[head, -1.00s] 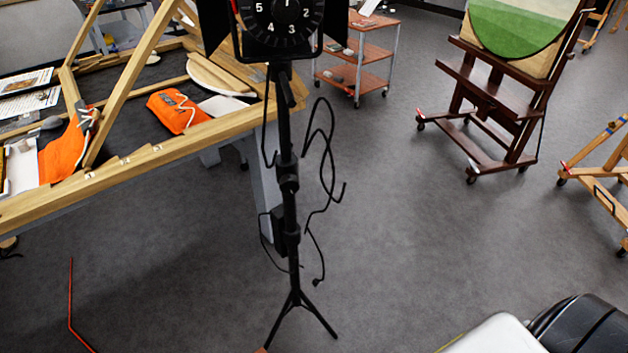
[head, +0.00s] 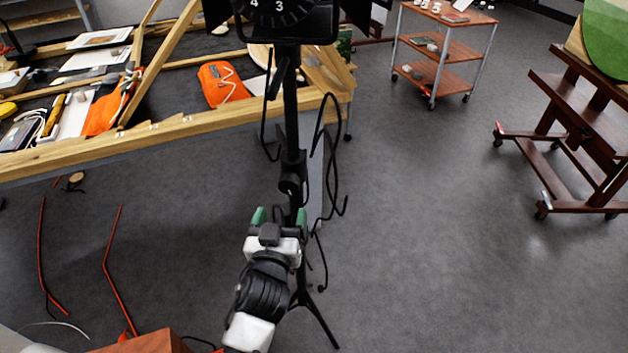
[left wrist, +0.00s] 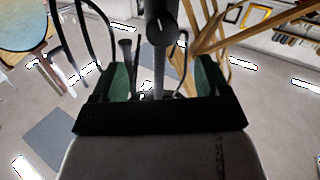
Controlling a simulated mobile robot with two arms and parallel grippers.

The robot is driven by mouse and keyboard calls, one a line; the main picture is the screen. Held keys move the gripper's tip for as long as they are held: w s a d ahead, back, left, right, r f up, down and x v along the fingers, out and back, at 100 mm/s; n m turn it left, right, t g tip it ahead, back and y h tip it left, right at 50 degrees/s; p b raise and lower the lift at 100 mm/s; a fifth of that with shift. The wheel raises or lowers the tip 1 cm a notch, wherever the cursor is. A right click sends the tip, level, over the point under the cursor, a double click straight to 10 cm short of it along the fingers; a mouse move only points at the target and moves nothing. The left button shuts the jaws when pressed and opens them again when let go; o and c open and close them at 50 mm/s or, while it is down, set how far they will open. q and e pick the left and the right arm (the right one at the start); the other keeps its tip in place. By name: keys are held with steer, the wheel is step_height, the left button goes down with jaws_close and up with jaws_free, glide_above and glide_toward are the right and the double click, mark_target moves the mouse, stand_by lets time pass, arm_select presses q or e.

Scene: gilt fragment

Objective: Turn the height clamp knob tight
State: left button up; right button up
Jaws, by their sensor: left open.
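The black light stand (head: 290,110) rises in the middle of the head view. A dark clamp collar with a rounded knob (head: 291,182) sits on its column; I take this to be the height clamp knob. My left gripper (head: 279,215) is open just below it, green fingertips upward. It hides the lower column. In the left wrist view the column stands between or beyond the open fingers (left wrist: 162,80), with a round knob (left wrist: 162,28) above them. A smaller dark stem (left wrist: 125,52) shows near the left finger. I cannot tell whether anything touches. My right gripper is not in view.
Loose black cables (head: 332,170) hang beside the column. A wooden-edged table (head: 190,124) with an orange bag (head: 220,86) is behind left. A shelf trolley (head: 437,72) and a dark easel (head: 570,135) stand to the right. Floor between them is clear.

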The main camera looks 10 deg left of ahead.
mark_target(288, 187)
arm_select(q)
steer(key=w, duration=0.2)
steer(key=w+a+p, duration=0.1)
steer(key=w, duration=0.1)
steer(key=shift+w+r, duration=0.1)
steer(key=shift+w, duration=0.2)
steer(key=w, duration=0.4)
steer(key=shift+w+a+f, duration=0.15)
steer(key=shift+w+f, duration=0.05)
steer(key=shift+w, duration=0.55)
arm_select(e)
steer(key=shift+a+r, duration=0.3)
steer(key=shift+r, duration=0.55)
arm_select(q)
steer(key=shift+c, duration=0.4)
steer(key=c, duration=0.8)
steer(key=shift+c, duration=0.2)
